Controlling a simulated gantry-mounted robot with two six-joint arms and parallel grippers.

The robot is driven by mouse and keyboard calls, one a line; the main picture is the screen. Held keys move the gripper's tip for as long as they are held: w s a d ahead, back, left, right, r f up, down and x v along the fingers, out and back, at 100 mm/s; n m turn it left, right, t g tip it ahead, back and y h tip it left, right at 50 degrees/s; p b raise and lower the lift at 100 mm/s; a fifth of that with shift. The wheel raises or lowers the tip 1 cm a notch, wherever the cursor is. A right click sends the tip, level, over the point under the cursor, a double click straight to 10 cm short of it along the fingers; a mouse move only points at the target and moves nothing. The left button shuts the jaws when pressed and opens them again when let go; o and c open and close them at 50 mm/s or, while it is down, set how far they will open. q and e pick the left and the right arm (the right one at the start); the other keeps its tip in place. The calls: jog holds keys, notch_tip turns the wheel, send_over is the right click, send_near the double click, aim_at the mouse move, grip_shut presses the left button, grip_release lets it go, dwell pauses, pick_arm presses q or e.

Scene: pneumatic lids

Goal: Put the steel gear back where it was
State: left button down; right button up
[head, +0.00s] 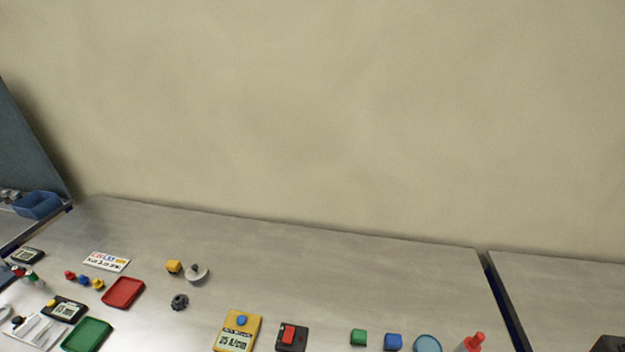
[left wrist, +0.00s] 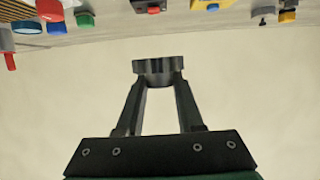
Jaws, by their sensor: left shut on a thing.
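My left gripper (left wrist: 157,80) is shut on a dark grey steel gear (left wrist: 155,66), seen edge-on between the fingertips in the left wrist view. The gear is held clear of the table, with plain wall behind it. Neither gripper shows in the head view. A small dark toothed part (head: 180,302) lies on the table in the head view, below a grey round knobbed part (head: 197,273) and a yellow block (head: 174,267). Where the gear stood before cannot be told from these frames.
A red tray (head: 123,293) and green tray (head: 87,335) lie left. A yellow meter (head: 238,330), black red-switch box (head: 291,337), green block (head: 358,338), blue block (head: 393,341), blue disc (head: 428,344) and red-topped bottle (head: 472,343) line the front. The table's back middle is clear.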

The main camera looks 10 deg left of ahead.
pick_arm(q)
jog(key=s+a+f+n+y, duration=0.2)
jog(key=s+a, duration=0.1)
jog(key=a, duration=0.5)
notch_tip(320, 180, up, 15)
jog(key=s+d+m+h+p, duration=0.1)
jog(key=p, duration=2.1)
jog(key=shift+s+d+r+m+h, duration=0.2)
jog(key=shift+d+m+h, duration=0.1)
jog(key=shift+d, duration=0.05)
jog(key=shift+r, duration=0.1)
